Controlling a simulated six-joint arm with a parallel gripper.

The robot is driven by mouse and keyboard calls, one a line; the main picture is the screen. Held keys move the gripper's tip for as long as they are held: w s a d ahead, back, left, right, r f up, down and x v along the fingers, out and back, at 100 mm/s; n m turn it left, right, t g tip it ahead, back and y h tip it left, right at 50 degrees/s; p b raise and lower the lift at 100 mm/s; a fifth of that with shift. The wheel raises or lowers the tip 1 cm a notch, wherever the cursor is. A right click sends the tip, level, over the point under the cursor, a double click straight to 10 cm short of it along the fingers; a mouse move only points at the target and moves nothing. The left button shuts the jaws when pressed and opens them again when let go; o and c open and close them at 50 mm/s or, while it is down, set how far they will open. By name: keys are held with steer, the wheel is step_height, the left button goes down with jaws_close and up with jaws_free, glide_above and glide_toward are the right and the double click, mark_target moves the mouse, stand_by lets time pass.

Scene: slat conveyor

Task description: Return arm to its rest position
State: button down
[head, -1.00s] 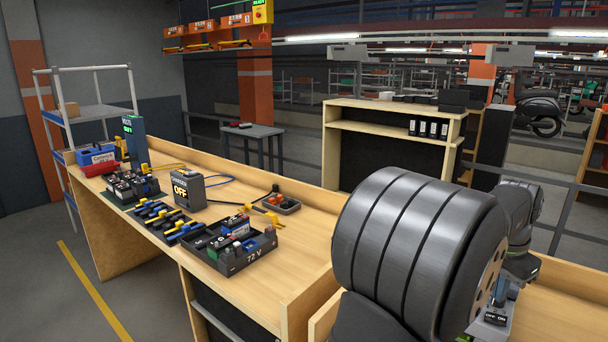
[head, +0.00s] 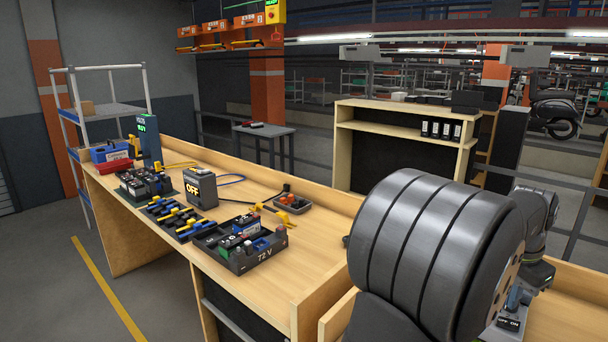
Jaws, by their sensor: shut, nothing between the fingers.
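My arm fills the lower right of the head view as a large dark ribbed cylinder (head: 430,255), with a smaller dark joint (head: 532,215) behind it at the right. My gripper is not in view, so its jaws cannot be seen. The large cylinder hides part of the bench's right end. A small dark piece shows at the cylinder's left edge; I cannot tell what it is.
The wooden bench (head: 290,262) carries a black 72 V tray (head: 243,246), a grey charger box marked OFF (head: 200,188), blue and yellow tools (head: 172,214) and a small grey tray (head: 293,203). Bare wood lies between the 72 V tray and my arm.

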step_height(320, 180, down, 4)
steer(key=shift+r, duration=0.1)
steer(key=shift+r, duration=0.15)
steer(key=shift+r, duration=4.1)
steer(key=s+a+m+t+h, duration=0.2)
steer(key=s+m, duration=0.4)
steer(key=s, duration=0.1)
steer(key=s+a+r+m+t+h, duration=0.1)
steer(key=s+a+m+t+h, duration=0.1)
steer(key=s+m, duration=0.4)
steer(key=shift+s+a+r+h, duration=0.15)
steer(key=shift+s+a+h, duration=0.2)
steer(key=shift+s, duration=0.9)
steer(key=shift+d, duration=0.1)
steer(key=n+g+y, duration=0.3)
steer(key=n+y, duration=0.1)
steer(key=n, duration=0.5)
glide_toward(504, 320)
steer(key=shift+s+d+r, duration=0.3)
steer(key=shift+s+r, duration=0.35)
steer(key=shift+s+d+r, duration=0.3)
steer(key=shift+s+r, duration=0.3)
steer(key=shift+s, duration=0.05)
